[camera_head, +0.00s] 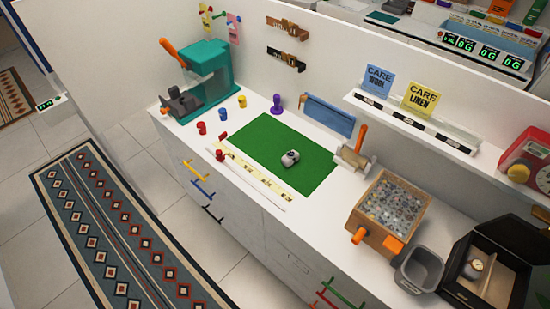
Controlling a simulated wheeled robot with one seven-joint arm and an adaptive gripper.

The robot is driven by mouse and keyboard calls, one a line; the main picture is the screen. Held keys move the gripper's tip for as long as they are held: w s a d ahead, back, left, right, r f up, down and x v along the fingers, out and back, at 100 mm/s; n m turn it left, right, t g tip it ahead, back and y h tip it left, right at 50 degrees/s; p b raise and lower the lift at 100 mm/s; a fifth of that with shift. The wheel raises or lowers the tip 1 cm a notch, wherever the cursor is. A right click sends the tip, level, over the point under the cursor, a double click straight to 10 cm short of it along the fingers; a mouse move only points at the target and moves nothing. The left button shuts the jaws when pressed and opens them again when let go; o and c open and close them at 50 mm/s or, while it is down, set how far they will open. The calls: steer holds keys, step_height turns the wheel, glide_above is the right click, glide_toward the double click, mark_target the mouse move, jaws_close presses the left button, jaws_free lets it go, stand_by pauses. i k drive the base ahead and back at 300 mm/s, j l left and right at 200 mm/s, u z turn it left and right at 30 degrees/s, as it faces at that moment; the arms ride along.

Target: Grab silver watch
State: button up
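A small silver-grey object with a dark marking (290,158) lies on the green mat (255,150) on the white counter. It is too small to tell for sure what it is. A round, pale-faced, watch-like item (474,267) sits inside the open black box (512,285) at the lower right. I cannot tell for sure which of the two is the silver watch. My gripper is not in view.
A teal press (207,75) stands at the counter's left end, near small coloured spools. A wooden box of grey bits (392,208) and a grey bin (420,268) stand right of the mat. A ruler strip (255,175) lies along the mat's front edge. A shelf (415,122) overhangs behind.

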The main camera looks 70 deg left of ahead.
mark_target(291, 157)
steer(key=u, duration=2.3)
steer(key=z, duration=0.35)
steer(key=j+z, duration=0.15)
steer(key=z, duration=0.2)
steer(key=j+z, duration=0.1)
steer(key=z, duration=0.2)
steer(key=j+z, duration=0.25)
steer(key=j, duration=0.3)
steer(key=j+z, duration=0.25)
steer(key=j, duration=0.3)
steer(key=j+z, duration=0.25)
steer(key=j, duration=0.3)
steer(key=k+j+z, duration=0.25)
steer(key=j, duration=0.6)
steer(key=k+j, duration=0.1)
steer(key=j, duration=0.3)
